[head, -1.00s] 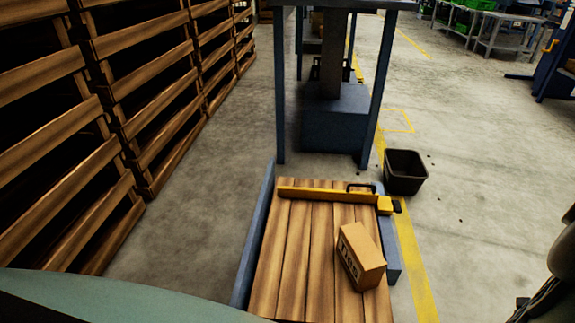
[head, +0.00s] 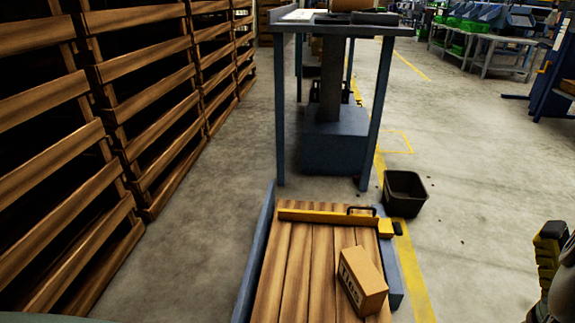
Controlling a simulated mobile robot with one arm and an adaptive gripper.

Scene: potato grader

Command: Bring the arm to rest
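My gripper (head: 549,255) shows at the right edge as a dark shape with yellow parts, partly cut off by the frame. Its fingertips cannot be made out clearly, so I cannot tell whether it is open or shut. It is well to the right of the wooden-slatted platform (head: 297,265) and apart from it. I see nothing touching it.
A cardboard box (head: 365,282) lies on the platform, near a yellow bar (head: 325,217). A black bin (head: 404,193) stands on the floor beyond. A blue-legged stand (head: 281,120) is behind the platform. Wooden crates (head: 140,65) line the left. Open floor (head: 480,170) lies at right.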

